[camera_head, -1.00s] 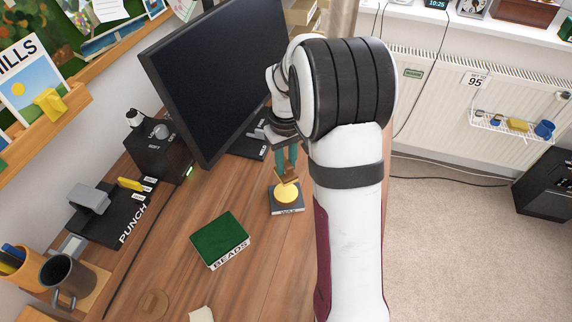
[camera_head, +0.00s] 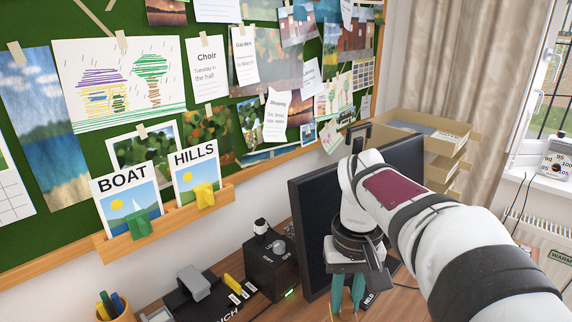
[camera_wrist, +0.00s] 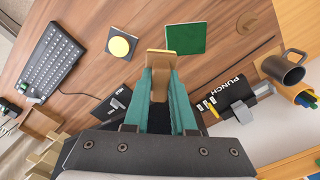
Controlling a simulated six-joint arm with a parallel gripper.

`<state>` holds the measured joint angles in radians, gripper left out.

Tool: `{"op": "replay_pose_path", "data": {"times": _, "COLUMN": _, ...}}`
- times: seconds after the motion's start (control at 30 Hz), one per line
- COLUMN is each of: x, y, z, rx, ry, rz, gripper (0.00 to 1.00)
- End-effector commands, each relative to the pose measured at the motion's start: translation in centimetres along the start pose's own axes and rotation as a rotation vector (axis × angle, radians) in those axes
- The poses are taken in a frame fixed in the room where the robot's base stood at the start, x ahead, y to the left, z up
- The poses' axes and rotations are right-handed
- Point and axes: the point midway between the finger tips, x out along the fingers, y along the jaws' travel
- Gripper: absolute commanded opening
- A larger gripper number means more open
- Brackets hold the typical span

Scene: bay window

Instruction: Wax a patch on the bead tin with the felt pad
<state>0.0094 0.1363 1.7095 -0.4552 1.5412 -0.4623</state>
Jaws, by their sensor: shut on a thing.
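My gripper (camera_wrist: 160,82) is shut on the felt pad (camera_wrist: 159,60), a tan-brown piece between the teal fingers in the wrist view. The bead tin (camera_wrist: 187,38), a green square, lies on the desk beyond the pad. The tin and wax are outside that view.
The black monitor (camera_head: 310,215) stands close behind my gripper in the head view. A dark box with a knob (camera_head: 271,262) and the punch (camera_wrist: 238,98) stand nearby. A keyboard (camera_wrist: 52,62) and a dark mug (camera_wrist: 284,68) flank the bare desk (camera_wrist: 85,85).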

Motion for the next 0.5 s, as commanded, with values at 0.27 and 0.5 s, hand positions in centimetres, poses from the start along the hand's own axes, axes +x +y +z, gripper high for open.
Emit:
{"op": "replay_pose_path", "data": {"times": 0.27, "x": 7.1, "y": -6.7, "z": 0.1, "rx": -0.019, "ry": -0.013, "rz": 0.008, "gripper": 0.00}}
{"op": "replay_pose_path", "data": {"times": 0.5, "x": 12.4, "y": -11.1, "z": 1.2, "rx": -0.007, "ry": -0.004, "rz": 0.003, "gripper": 0.00}}
